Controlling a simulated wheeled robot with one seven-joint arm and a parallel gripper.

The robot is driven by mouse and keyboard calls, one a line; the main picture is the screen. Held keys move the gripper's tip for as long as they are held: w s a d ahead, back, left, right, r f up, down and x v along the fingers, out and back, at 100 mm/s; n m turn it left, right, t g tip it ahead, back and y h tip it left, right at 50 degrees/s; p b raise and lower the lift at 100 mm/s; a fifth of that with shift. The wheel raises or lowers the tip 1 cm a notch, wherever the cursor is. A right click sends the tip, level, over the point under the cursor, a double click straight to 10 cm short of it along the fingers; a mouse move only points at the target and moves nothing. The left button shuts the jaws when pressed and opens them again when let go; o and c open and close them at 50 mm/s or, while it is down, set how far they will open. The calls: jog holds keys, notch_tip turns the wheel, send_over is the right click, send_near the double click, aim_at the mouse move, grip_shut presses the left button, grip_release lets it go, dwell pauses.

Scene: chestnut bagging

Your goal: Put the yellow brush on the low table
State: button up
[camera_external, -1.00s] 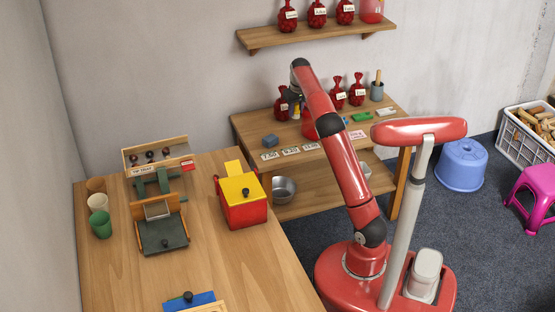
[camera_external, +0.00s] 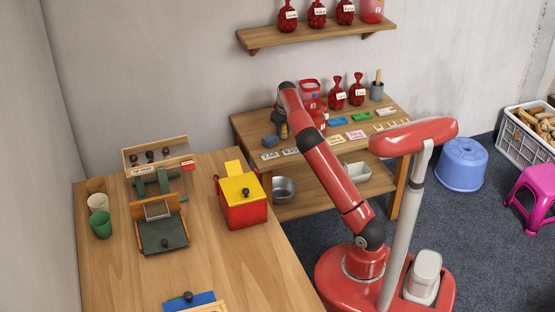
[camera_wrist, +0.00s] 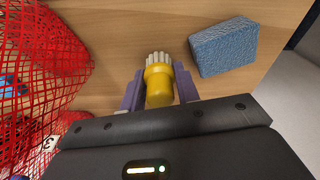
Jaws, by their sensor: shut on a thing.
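My gripper (camera_wrist: 160,92) is shut on the yellow brush (camera_wrist: 158,84), with a purple finger on each side of it. In the wrist view the brush's pale bristles point away from me, over bare wood. In the external view only a small yellow spot of the brush (camera_external: 284,131) shows by my gripper, at the left part of the back wooden table (camera_external: 247,127), the lower of the two tables. I cannot tell whether the brush touches the tabletop.
A blue sponge (camera_wrist: 224,46) lies just right of the brush. A red net bag (camera_wrist: 42,62) is close on the left in the wrist view. Cards and several red bags (camera_external: 337,98) stand farther right on the table. A wall shelf (camera_external: 318,38) hangs above.

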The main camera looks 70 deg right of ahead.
jog(key=shift+f, duration=0.2)
jog(key=o, duration=1)
jog(key=shift+c, duration=0.2)
